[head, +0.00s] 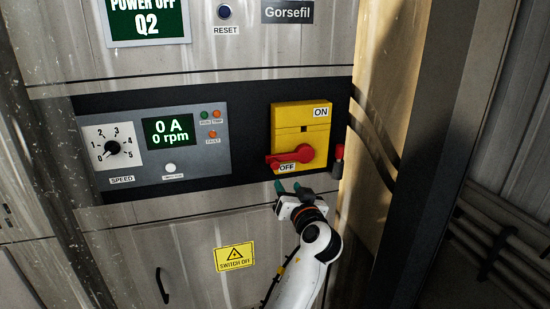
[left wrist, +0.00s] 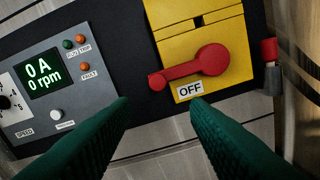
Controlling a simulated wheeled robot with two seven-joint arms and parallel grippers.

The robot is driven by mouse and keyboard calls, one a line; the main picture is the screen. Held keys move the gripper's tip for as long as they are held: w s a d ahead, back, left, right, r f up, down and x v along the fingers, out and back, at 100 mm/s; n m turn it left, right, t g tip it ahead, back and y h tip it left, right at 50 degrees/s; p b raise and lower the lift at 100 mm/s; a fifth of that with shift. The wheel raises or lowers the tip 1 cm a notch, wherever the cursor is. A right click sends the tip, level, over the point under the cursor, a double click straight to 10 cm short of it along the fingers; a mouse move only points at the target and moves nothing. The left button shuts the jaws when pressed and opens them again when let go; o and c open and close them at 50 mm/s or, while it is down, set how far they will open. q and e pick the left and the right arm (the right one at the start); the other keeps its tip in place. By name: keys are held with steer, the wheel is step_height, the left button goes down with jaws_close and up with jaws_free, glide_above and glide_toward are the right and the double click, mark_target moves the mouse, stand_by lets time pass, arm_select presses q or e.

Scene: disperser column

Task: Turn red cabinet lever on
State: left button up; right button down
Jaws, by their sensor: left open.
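The red lever (head: 290,157) sits on a yellow switch plate (head: 315,122) on the cabinet front. Its handle points left, beside the OFF label (head: 287,168); the ON label (head: 321,112) is at the plate's upper right. The left wrist view shows the lever (left wrist: 192,68) with its round hub at right and its knob at left. My left gripper (head: 289,187) is open and empty, just below the OFF label. In the left wrist view its green fingers (left wrist: 160,112) are spread apart below the lever, not touching it. My right gripper is not in view.
A grey panel (head: 190,177) with a speed dial (head: 112,147) and green display (head: 168,131) is left of the switch. A small red-topped part (head: 339,152) stands right of the plate. A yellow SWITCH OFF sign (head: 234,257) and black handle (head: 162,285) are below.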

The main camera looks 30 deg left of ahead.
mark_target(276, 166)
arm_select(q)
steer(key=p+x, duration=0.1)
steer(key=x, duration=0.2)
steer(key=p+x, duration=0.2)
steer(key=x, duration=0.2)
steer(key=r+p+x, duration=0.1)
steer(key=p+x, duration=0.1)
steer(key=x, duration=0.1)
steer(key=shift+a, duration=0.2)
steer(key=shift+w+a+f+p, duration=0.2)
steer(key=shift+w+a+p, duration=0.15)
steer(key=shift+w+a, duration=0.2)
jaws_close()
